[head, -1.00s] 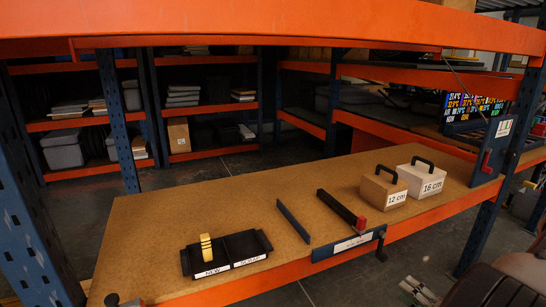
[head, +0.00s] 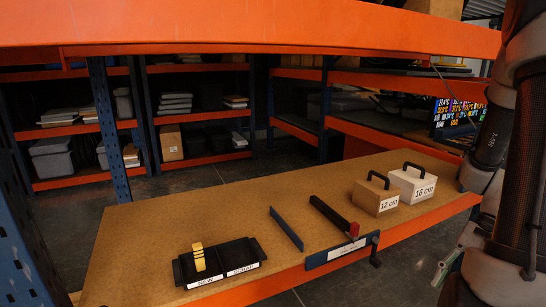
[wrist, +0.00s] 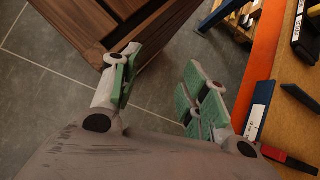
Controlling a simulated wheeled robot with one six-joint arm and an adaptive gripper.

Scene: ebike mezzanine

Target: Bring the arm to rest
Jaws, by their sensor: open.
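My gripper (wrist: 160,90) shows in the wrist view with its two green-padded fingers spread apart and nothing between them. It hangs over the grey tiled floor, to the side of the workbench's orange front edge (wrist: 262,75). In the head view, part of my gripper (head: 447,268) shows low at the right, in front of the bench and below its top. My arm stands tall along the right edge of that view and hides the bench's right end.
The bench (head: 150,228) bears a black tray (head: 262,252) holding a yellow piece (head: 198,257), a dark blue strip (head: 286,228), a black bar with a red end (head: 332,214), and boxes marked 12 cm (head: 372,196) and 16 cm (head: 408,183). A slatted wooden thing (wrist: 110,20) is near my gripper.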

